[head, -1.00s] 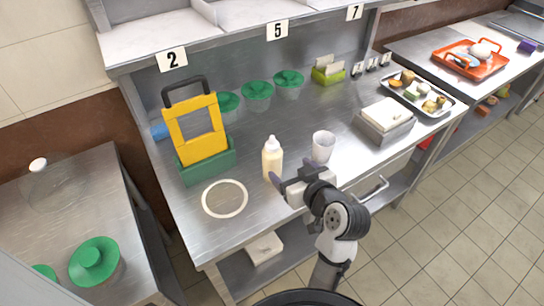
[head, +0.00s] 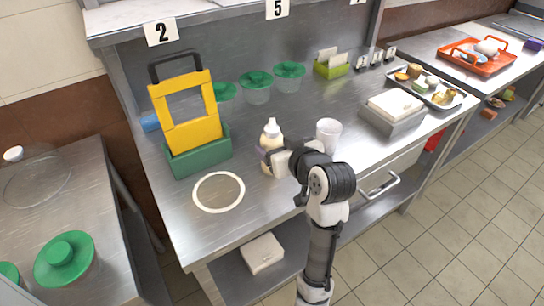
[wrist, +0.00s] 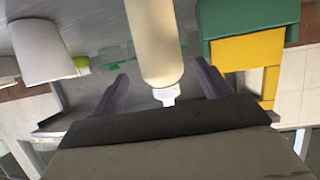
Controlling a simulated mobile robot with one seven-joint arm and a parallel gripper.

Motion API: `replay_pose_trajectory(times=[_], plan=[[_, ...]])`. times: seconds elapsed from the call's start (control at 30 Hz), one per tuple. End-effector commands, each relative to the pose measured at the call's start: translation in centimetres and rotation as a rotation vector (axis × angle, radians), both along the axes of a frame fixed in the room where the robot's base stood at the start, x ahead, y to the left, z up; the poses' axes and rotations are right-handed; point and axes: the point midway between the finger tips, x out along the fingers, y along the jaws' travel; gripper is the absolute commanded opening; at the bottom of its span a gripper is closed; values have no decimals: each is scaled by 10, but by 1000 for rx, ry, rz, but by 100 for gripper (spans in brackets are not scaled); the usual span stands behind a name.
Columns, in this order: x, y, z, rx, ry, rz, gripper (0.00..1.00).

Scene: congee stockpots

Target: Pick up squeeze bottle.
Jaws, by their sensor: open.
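The squeeze bottle (head: 271,141) is pale cream with a white nozzle and stands upright on the steel counter, right of the white ring. My gripper (head: 267,158) is at the bottle's front right, low on its body. The wrist view shows the bottle (wrist: 155,40) upside down in the picture, between the two purple-grey fingers of my gripper (wrist: 160,88). The fingers are spread, with a visible gap on both sides. My gripper partly hides the bottle's lower part in the head view.
A white cup (head: 328,134) stands close to the right of the bottle. A green bin with a yellow stand (head: 198,150) is to the left. A white ring (head: 218,192) lies at front left. Green-lidded containers (head: 256,88) stand behind. A steel box (head: 394,112) is farther right.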

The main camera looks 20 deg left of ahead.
Motion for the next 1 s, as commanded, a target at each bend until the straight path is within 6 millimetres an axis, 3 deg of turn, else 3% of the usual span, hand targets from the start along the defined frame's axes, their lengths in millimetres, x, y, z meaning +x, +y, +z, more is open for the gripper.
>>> replay_pose_trajectory(times=[0.5, 0.77, 1.0], plan=[[34, 39, -25, 0, -1, 1, 77], [37, 41, -25, 0, -1, -1, 77], [37, 41, -25, 0, -1, -1, 49]])
